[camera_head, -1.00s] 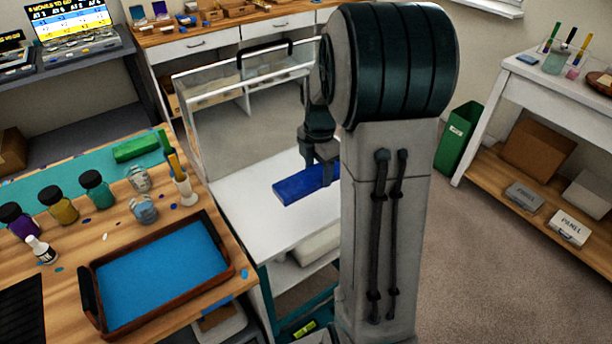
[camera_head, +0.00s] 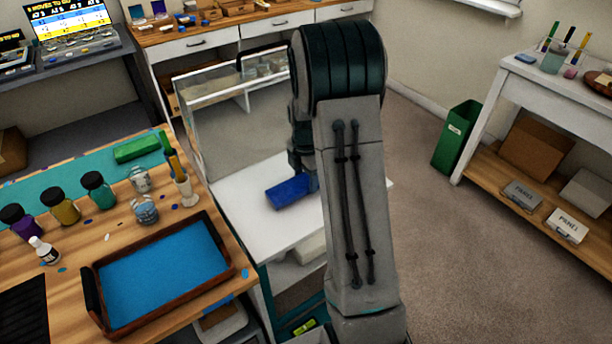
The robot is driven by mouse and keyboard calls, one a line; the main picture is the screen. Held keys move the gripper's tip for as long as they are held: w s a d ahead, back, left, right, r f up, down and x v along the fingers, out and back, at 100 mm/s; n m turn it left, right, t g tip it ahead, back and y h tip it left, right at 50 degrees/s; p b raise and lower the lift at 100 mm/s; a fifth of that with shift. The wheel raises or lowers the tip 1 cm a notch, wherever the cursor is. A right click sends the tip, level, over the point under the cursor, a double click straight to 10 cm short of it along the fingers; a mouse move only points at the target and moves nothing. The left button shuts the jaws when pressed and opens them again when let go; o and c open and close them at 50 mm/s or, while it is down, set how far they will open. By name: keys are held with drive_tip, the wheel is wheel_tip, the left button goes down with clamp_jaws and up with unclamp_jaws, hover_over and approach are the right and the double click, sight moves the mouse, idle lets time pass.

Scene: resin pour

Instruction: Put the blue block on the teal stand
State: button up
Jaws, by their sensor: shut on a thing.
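The blue block (camera_head: 288,192) is a long dark blue bar over the white top (camera_head: 245,225) of a cart. My gripper (camera_head: 308,178) is shut on its right end, and my arm hides part of the gripper. I cannot tell whether the block touches the white top or hangs just above it. The cart has a teal frame (camera_head: 266,292) below its top. No separate teal stand can be made out; my arm covers the area to the right of the block.
A clear screen (camera_head: 190,110) with a dark handle stands behind the white top. The wooden table (camera_head: 110,228) at left holds a blue-floored tray (camera_head: 240,262), several jars, a bottle and a green block (camera_head: 136,149). A green bin (camera_head: 457,137) stands right, with open carpet in front.

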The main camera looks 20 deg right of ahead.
sight(305, 180)
drive_tip(key=shift+f, duration=0.2)
drive_tip(key=o, duration=1.3)
drive_tip(key=shift+c, duration=0.2)
drive_tip(key=shift+r, duration=0.15)
wheel_tip(305, 180, up, 12)
drive_tip(key=s+a+r+m+t, duration=0.1)
drive_tip(key=s+a+m, duration=0.4)
drive_tip(key=s+m, duration=0.5)
drive_tip(key=s+a+r+m+t, duration=0.2)
drive_tip(key=s+a+m, duration=0.4)
drive_tip(key=s+m, duration=0.4)
drive_tip(key=s+r, duration=0.1)
drive_tip(key=s, duration=0.2)
drive_tip(key=shift+s+a+r, duration=0.15)
drive_tip(key=shift+s+a, duration=0.1)
drive_tip(key=shift+s, duration=0.05)
